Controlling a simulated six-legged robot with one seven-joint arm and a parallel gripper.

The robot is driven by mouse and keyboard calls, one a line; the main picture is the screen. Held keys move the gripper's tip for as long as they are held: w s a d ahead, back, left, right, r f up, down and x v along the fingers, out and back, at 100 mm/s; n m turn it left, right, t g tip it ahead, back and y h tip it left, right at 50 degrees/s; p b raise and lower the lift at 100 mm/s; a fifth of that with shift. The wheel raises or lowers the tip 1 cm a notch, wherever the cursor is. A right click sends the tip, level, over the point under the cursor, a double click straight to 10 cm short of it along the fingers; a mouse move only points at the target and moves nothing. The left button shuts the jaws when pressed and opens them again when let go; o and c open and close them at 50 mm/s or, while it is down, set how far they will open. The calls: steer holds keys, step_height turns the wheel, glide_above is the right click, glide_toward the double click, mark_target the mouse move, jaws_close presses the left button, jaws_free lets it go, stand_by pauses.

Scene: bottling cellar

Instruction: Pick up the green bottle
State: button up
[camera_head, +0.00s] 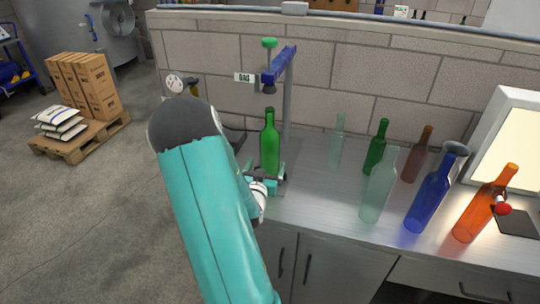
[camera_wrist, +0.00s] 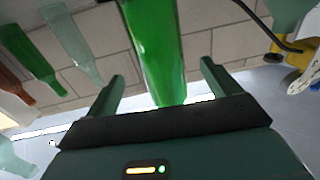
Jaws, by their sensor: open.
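A bright green bottle (camera_head: 270,140) stands upright near the left end of the metal counter in the head view. My gripper (camera_head: 266,180) is at its lower part. In the wrist view, the green bottle (camera_wrist: 155,45) shows large between the two spread fingers of my gripper (camera_wrist: 162,72), with a gap on each side. A second, darker green bottle (camera_head: 376,148) stands farther right on the counter.
Right of the green bottle stand pale bottles (camera_head: 378,190), a brown bottle (camera_head: 417,155), a blue bottle (camera_head: 428,203) and an orange bottle (camera_head: 486,205). A blue bracket with a post (camera_head: 287,95) rises close behind the bottle. A block wall (camera_head: 400,75) backs the counter (camera_head: 320,205).

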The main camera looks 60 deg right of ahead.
mark_target(268, 157)
steer(key=x, duration=0.6)
steer(key=shift+w+d+r, duration=0.15)
steer(key=shift+w+d, duration=0.05)
steer(key=shift+d, duration=0.15)
steer(key=shift+c, duration=0.4)
steer(key=c, duration=1.4)
steer(key=shift+c, duration=0.2)
steer(key=shift+r, duration=0.25)
